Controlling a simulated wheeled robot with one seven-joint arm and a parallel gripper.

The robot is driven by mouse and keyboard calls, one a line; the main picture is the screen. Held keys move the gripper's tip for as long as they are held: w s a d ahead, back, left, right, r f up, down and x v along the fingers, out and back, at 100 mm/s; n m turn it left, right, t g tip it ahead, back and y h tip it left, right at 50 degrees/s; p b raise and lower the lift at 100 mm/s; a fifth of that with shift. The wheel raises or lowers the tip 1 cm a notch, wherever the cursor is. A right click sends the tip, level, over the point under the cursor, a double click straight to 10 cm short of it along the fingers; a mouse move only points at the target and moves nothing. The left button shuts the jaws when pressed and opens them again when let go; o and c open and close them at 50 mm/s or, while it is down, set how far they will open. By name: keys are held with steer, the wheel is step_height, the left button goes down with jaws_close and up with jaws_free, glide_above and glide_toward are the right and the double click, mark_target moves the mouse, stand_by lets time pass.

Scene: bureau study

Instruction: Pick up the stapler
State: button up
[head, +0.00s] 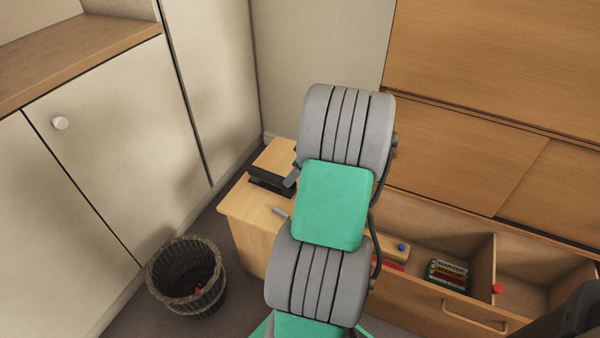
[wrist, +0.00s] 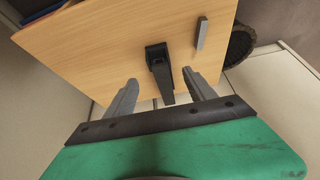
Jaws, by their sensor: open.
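The stapler (wrist: 157,68), black and narrow, lies on the light wooden top of a small cabinet (wrist: 105,55) in the wrist view. My gripper (wrist: 160,79) is open, with one grey finger to each side of the stapler's near end. The fingers look apart from it, and nothing is held. How far they are above the top is hard to tell.
A small grey bar (wrist: 201,34) lies right of the stapler. A wicker basket (head: 186,280) stands on the floor at left. An open drawer (head: 425,294) with small items is at right.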

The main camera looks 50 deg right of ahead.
steer(key=b+x, duration=0.3)
steer(key=x, duration=0.4)
steer(key=shift+c, duration=0.4)
jaws_close()
stand_by(0.4)
steer(key=shift+r, duration=0.15)
steer(key=shift+r+p, duration=2.45)
steer(key=shift+r, duration=1)
